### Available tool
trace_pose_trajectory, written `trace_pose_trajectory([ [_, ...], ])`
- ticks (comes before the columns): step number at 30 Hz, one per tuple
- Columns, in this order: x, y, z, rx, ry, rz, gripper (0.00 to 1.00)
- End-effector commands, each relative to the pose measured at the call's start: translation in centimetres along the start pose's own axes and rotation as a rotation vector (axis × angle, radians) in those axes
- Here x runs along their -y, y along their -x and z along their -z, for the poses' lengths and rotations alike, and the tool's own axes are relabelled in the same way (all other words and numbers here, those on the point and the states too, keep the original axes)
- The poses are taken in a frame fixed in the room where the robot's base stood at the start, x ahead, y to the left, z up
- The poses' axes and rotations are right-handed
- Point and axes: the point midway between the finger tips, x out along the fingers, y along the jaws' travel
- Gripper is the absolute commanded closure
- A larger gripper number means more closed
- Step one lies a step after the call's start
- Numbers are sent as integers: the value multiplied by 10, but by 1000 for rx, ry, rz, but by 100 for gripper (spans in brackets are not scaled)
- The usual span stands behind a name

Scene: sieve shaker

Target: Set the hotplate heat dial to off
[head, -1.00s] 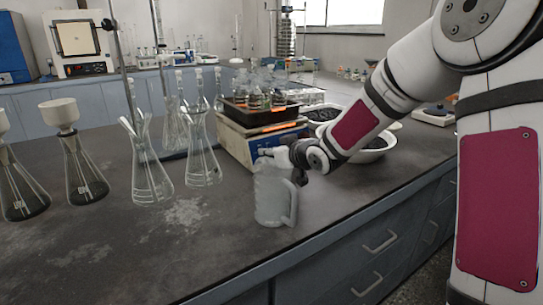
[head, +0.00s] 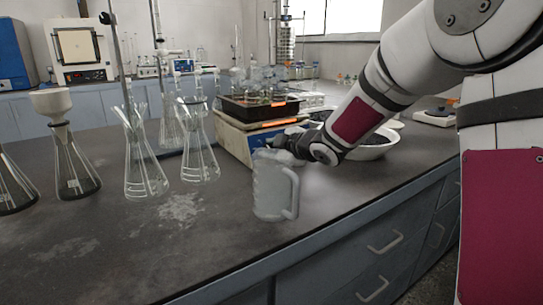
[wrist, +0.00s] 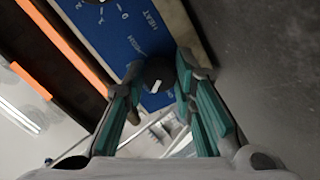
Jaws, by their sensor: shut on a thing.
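The hotplate (head: 234,147) stands on the bench in the head view, with a dark top and orange strips. Its blue front panel (wrist: 125,25) fills the upper middle of the wrist view and carries white print, including the word HEAT. A round black dial (wrist: 160,74) with a white pointer mark sits on that panel, below the HEAT print. My gripper (wrist: 159,82) is shut on this dial, with its teal-padded fingers on either side. The dial's exact setting is hard to read.
A translucent pitcher (head: 272,190) stands close in front of my wrist. Glass flasks (head: 143,165) stand to the left, glassware sits on the hotplate's top, and a white bowl (head: 372,148) is behind my arm. The bench's front middle is clear.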

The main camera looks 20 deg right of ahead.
Motion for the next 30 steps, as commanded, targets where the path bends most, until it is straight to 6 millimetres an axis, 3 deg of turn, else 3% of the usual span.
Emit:
trace_pose_trajectory([
  [15,2,-1,-1,-8,471,-5,100],
  [30,1,0,-1,-12,711,-6,100],
])
